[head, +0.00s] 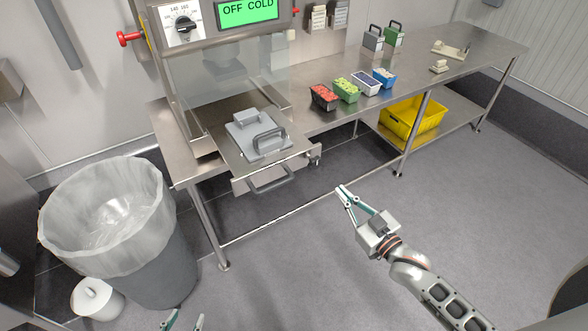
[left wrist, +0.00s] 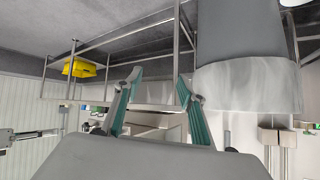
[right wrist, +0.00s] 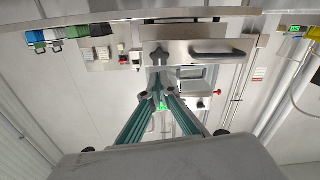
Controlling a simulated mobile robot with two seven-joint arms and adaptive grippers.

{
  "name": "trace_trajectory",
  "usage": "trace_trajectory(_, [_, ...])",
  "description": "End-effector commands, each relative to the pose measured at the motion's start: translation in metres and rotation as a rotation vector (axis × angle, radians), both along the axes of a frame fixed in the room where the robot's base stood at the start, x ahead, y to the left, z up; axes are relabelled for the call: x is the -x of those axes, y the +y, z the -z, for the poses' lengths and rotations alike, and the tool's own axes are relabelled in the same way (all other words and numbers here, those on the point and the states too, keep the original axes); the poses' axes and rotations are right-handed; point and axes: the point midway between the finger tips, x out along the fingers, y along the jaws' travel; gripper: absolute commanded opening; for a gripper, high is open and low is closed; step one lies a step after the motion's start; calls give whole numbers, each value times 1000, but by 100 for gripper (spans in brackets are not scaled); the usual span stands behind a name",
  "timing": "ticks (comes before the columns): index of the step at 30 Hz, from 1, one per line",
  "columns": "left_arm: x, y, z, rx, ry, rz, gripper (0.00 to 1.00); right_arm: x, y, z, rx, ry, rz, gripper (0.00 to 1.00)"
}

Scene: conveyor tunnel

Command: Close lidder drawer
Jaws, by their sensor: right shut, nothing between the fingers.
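The lidder drawer (head: 235,163) is pulled out of the lidder machine (head: 215,80), toward me. Its grey bar handle (head: 271,183) is on the front face. A grey lidding plate (head: 258,138) with raised handles lies on the drawer. My right gripper (head: 341,189) is shut and empty, in front and to the right of the handle, apart from it. It also shows shut in the right wrist view (right wrist: 156,88). My left gripper (head: 186,320) is at the bottom edge, far from the drawer; in the left wrist view (left wrist: 158,80) its fingers are apart and empty.
A lined trash bin (head: 150,240) stands left of the drawer, with a small white lidded container (head: 95,298) beside it. Food tubs (head: 346,90) sit on the steel table (head: 450,72), a yellow crate (head: 412,118) on its lower shelf. The floor in front is clear.

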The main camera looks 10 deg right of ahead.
Motion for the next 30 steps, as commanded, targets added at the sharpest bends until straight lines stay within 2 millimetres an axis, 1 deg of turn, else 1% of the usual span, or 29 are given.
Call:
trace_trajectory(2, [-1, -1, 4, 2, -3, 1, 40, 0, 3, -2, -166, 48, 1, 0])
trace_trajectory(5, [-2, -5, 7, 7, -10, 6, 40, 1, 9, -4, -461, 142, 1, 0])
trace_trajectory(6, [-3, -6, 8, 10, -14, 9, 40, 2, 12, -5, -591, 186, 1, 0])
trace_trajectory(8, [-4, -9, 8, 13, -20, 13, 40, 3, 17, -4, -781, 254, -1, 0])
trace_trajectory(9, [-5, -10, 9, 14, -24, 17, 40, 4, 20, -5, -903, 298, -4, 0])
trace_trajectory(12, [-9, -13, 5, 18, -40, 26, 40, 7, 27, -4, -1183, 405, -8, 0])
trace_trajectory(15, [-11, -19, 3, 25, -51, 34, 40, 9, 33, -2, -1402, 495, -10, 0])
trace_trajectory(18, [-12, -23, 3, 31, -55, 39, 40, 11, 38, -2, -1547, 557, -11, 0])
trace_trajectory(21, [-13, -23, 2, 31, -57, 39, 40, 12, 41, -1, -1619, 588, -11, 0])
trace_trajectory(23, [-13, -23, 1, 32, -59, 40, 40, 10, 42, -2, -1635, 595, -11, 0])
trace_trajectory(26, [-13, -23, 0, 31, -60, 39, 40, 1, 45, -2, -1639, 594, -10, 0])
trace_trajectory(30, [-13, -22, -1, 30, -60, 39, 40, -19, 52, -3, -1638, 592, -12, 0])
